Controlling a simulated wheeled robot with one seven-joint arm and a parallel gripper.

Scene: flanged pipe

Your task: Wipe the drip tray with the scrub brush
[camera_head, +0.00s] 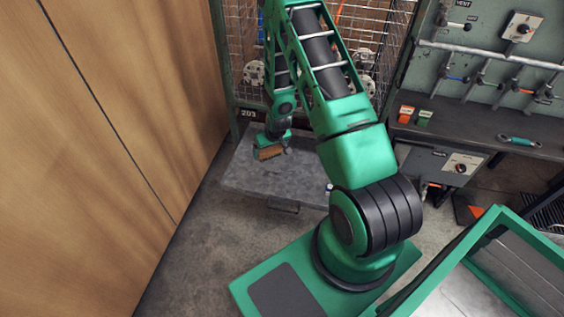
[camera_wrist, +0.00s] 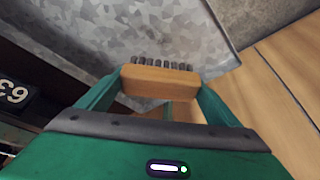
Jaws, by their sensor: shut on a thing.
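The scrub brush (camera_head: 267,153) has a wooden block; dark bristles show on it in the wrist view. My gripper (camera_head: 272,146) is shut on the brush, with a green finger at each end of the block (camera_wrist: 160,82). The drip tray (camera_head: 240,175) is a grey galvanized metal sheet low in front of the wire cage; its mottled surface also shows in the wrist view (camera_wrist: 130,30). The brush is over the tray's upper left part in the head view. I cannot tell whether the bristles touch the tray. My arm hides part of the tray's right side.
A wooden panel wall (camera_head: 110,130) stands close on the left. The wire cage (camera_head: 245,50) with pipe flanges rises behind the tray. On the right are a workbench (camera_head: 470,125), a valve panel (camera_head: 500,80) and a grey box with a knob (camera_head: 440,165).

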